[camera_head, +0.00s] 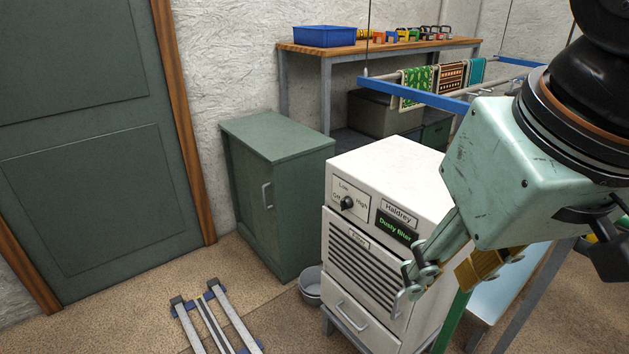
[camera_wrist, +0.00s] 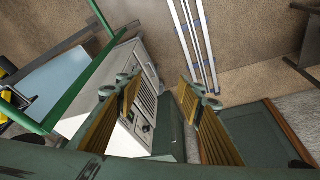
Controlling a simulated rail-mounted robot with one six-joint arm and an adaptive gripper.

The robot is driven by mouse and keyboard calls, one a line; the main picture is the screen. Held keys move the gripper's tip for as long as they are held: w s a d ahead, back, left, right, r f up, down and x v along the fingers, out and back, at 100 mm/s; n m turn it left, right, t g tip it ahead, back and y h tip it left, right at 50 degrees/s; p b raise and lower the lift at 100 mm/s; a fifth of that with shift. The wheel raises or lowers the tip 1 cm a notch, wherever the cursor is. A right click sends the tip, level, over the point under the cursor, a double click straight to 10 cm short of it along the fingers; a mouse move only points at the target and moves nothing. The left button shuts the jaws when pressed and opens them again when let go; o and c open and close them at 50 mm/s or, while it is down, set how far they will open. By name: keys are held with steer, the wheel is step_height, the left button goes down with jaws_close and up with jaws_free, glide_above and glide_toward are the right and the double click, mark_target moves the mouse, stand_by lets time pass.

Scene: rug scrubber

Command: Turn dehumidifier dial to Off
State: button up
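The dehumidifier (camera_head: 390,165) is a white cabinet marked "Haldrey", with a green display reading "Dusty filter" and a slatted grille. Its black dial (camera_head: 347,203) is on the upper left of the front panel, among the labels Off, Low and High; I cannot tell surely which one it points to. In the wrist view the dial (camera_wrist: 146,128) shows small, between my fingers. My gripper (camera_head: 450,275) is open and empty, at the right front of the dehumidifier in the head view, right of and lower in the picture than the dial. It also shows in the wrist view (camera_wrist: 160,88).
A green cabinet (camera_head: 275,160) stands behind left of the dehumidifier, with a grey bucket (camera_head: 311,285) between them. A rack with a blue bar (camera_head: 415,95) hangs behind. Metal rails (camera_head: 215,320) lie on the floor. A green frame bar (camera_wrist: 70,95) is near my gripper.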

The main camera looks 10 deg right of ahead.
steer(key=w+d+r+m+h+p, duration=0.1)
steer(key=w+r+m+p, duration=0.1)
steer(key=w, duration=0.4)
steer(key=w+d+r+m+p, duration=0.1)
steer(key=w+p, duration=0.1)
steer(key=w, duration=0.5)
steer(key=m+g+h+p, duration=0.2)
steer(key=m+h+p, duration=0.1)
steer(key=m+p, duration=0.7)
glide_above(342, 200)
steer(key=s+a+p, duration=0.1)
steer(key=s+a, duration=0.2)
steer(key=a, duration=0.1)
step_height(342, 200, down, 16)
steer(key=n, duration=0.1)
steer(key=shift+w+a+f, duration=0.2)
steer(key=shift+f, duration=0.15)
steer(key=shift+w+a+f, duration=0.15)
steer(key=shift+f, duration=0.2)
steer(key=shift+d+f, duration=0.1)
steer(key=shift+w+x, duration=0.2)
steer(key=shift+x, duration=6.55)
steer(key=shift+c, duration=0.7)
